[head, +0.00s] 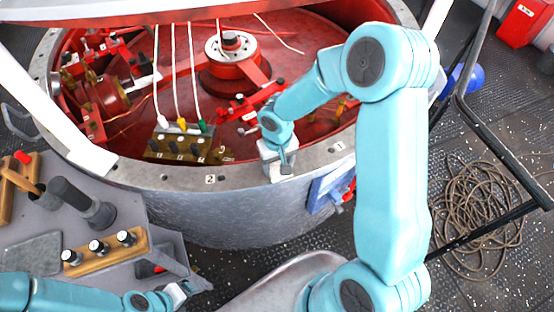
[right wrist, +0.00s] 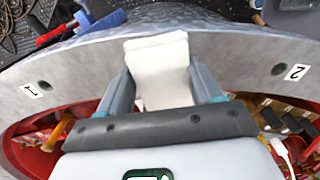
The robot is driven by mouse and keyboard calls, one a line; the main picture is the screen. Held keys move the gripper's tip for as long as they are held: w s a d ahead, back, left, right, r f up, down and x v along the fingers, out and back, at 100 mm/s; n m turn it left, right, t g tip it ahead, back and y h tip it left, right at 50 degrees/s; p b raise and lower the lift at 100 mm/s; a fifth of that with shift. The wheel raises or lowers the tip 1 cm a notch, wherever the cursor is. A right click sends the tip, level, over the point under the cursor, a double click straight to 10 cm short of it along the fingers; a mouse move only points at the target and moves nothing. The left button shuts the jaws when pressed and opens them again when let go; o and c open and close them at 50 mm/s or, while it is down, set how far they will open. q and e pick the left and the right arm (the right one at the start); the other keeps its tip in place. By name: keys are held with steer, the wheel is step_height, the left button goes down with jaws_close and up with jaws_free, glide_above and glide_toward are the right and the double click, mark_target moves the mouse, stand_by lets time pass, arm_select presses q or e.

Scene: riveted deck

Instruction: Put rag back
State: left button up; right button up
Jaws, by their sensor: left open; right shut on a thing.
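A white rag (right wrist: 160,65) lies between the two fingers of my right gripper (right wrist: 163,88) in the right wrist view. The gripper is shut on it, over the grey rim (right wrist: 235,65) of the round housing, between the labels 1 and 2. I cannot tell whether the rag touches the rim. My left gripper (head: 180,291) is open and empty at the lower left, by the grey bench's edge.
A blue holder (head: 325,190) with red-handled items hangs on the housing's outer side, right of my right gripper. The grey bench (head: 35,218) at left carries a wooden rack (head: 105,250) and a dark cylinder (head: 82,202). Cables hang into the red interior. A coiled rope (head: 480,215) lies on the deck.

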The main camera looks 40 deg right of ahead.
mark_target(277, 163)
steer(key=shift+w+f, duration=0.15)
steer(key=shift+w, duration=0.15)
steer(key=o, duration=0.5)
steer(key=shift+w+d+f, duration=0.1)
steer(key=o, duration=0.4)
steer(key=shift+o, duration=0.2)
steer(key=shift+s+r, duration=0.25)
steer(key=shift+s, duration=0.05)
steer(key=shift+w, duration=0.25)
step_height(277, 163, up, 12)
steer(key=shift+f, duration=0.15)
